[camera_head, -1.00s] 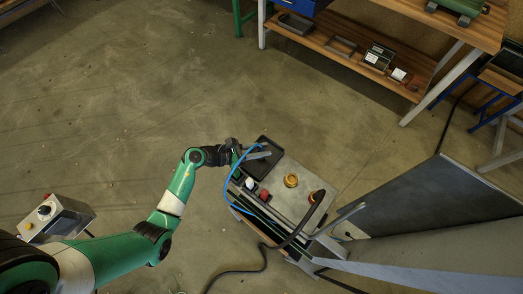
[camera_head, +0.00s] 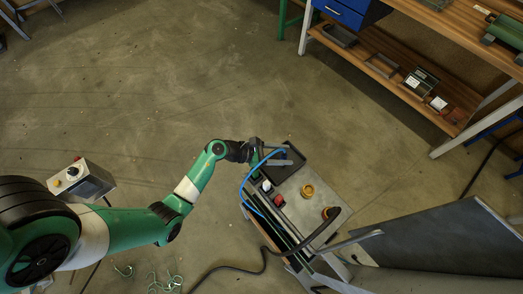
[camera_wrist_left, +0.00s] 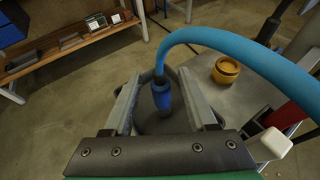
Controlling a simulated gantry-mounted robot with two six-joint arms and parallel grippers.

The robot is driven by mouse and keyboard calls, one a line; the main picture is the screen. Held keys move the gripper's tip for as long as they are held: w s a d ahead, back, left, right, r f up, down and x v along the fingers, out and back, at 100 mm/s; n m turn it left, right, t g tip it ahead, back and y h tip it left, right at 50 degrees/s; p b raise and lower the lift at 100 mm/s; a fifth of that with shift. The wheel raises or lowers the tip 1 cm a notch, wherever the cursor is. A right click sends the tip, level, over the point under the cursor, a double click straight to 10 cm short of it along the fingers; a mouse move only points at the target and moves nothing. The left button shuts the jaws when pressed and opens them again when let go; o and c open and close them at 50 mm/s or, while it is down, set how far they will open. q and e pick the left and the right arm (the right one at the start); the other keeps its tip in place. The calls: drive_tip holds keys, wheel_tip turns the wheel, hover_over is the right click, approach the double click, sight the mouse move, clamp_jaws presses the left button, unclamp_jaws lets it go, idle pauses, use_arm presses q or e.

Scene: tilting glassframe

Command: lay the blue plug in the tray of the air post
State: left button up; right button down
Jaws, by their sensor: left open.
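The air post (camera_head: 301,207) is a small grey-topped stand with a dark tray (camera_head: 297,157) at its far left corner. My left gripper (camera_head: 272,155) is over this tray, its fingers apart. In the left wrist view, the blue plug (camera_wrist_left: 162,95) is between the open fingers, with a gap on either side. A thick blue hose (camera_wrist_left: 235,44) runs from its top, arching to the right. The dark tray floor shows behind the plug; I cannot tell whether the plug touches it. My right gripper is not in view.
A yellow round fitting (camera_head: 307,191), a red part (camera_head: 279,200) and a white-capped part (camera_head: 266,186) stand on the post. A black cable (camera_head: 262,262) trails to the floor. A grey panel (camera_head: 440,240) stands to the right. A wooden bench (camera_head: 460,30) is at the back right.

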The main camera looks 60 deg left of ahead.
use_arm(q)
drive_tip(key=p+v, duration=0.2)
drive_tip(key=v, duration=0.9)
drive_tip(key=shift+s+p, duration=0.2)
drive_tip(key=shift+p, duration=0.1)
